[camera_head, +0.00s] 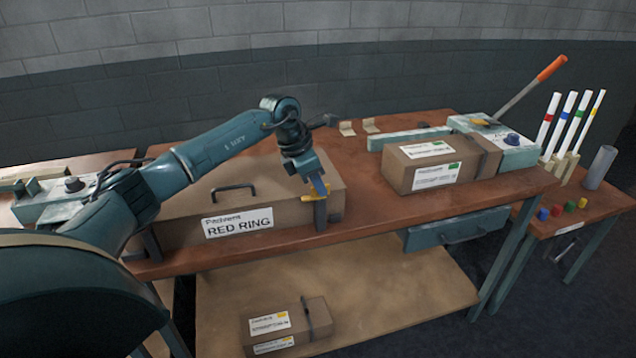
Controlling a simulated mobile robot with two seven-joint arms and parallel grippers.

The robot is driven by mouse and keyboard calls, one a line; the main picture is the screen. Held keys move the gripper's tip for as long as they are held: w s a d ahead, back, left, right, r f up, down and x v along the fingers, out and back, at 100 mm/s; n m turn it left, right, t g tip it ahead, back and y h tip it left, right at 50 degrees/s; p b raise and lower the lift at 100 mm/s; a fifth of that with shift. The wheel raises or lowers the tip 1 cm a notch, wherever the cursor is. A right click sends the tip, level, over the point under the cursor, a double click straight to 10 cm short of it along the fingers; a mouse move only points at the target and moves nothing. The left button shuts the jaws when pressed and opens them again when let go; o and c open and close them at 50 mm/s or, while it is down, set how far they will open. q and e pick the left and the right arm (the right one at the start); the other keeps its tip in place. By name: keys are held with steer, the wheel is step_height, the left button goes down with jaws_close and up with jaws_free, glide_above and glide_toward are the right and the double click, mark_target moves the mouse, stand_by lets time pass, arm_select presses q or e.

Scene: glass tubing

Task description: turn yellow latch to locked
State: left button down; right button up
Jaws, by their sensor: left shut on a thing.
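The yellow latch (310,197) is a small yellow bar at the front right of a long brown case labelled "RED RING" (189,208), above a dark upright strap. My left gripper (319,187) reaches down from above and is shut on the yellow latch. The fingers hide part of the latch, and its exact angle is hard to tell. My right gripper is not in view.
A smaller brown box (400,172) and a teal device with an orange-handled lever (536,80) stand at right. Striped tubes (566,120) stand on a lower side table. Another box (287,325) lies on the shelf below. The tabletop between the boxes is clear.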

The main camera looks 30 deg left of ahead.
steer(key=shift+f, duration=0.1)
arm_select(q)
steer(key=m+g+h+b, duration=0.1)
steer(key=m, duration=0.3)
steer(key=shift+w, duration=0.15)
steer(key=m+g+b, duration=0.1)
steer(key=m, duration=0.1)
steer(key=shift+a+m, duration=0.1)
steer(key=shift+m, duration=0.3)
steer(key=m, duration=0.1)
steer(key=m+g+b, duration=0.1)
steer(key=m, duration=0.1)
steer(key=shift+w+m+g+h, duration=0.2)
steer(key=shift+m+g+h, duration=0.1)
steer(key=m+g+b, duration=0.1)
steer(key=m, duration=0.3)
steer(key=shift+g, duration=0.3)
steer(key=shift+w+m+g+y, duration=0.1)
steer(key=shift+m+g+y, duration=0.45)
steer(key=shift+m, duration=1.15)
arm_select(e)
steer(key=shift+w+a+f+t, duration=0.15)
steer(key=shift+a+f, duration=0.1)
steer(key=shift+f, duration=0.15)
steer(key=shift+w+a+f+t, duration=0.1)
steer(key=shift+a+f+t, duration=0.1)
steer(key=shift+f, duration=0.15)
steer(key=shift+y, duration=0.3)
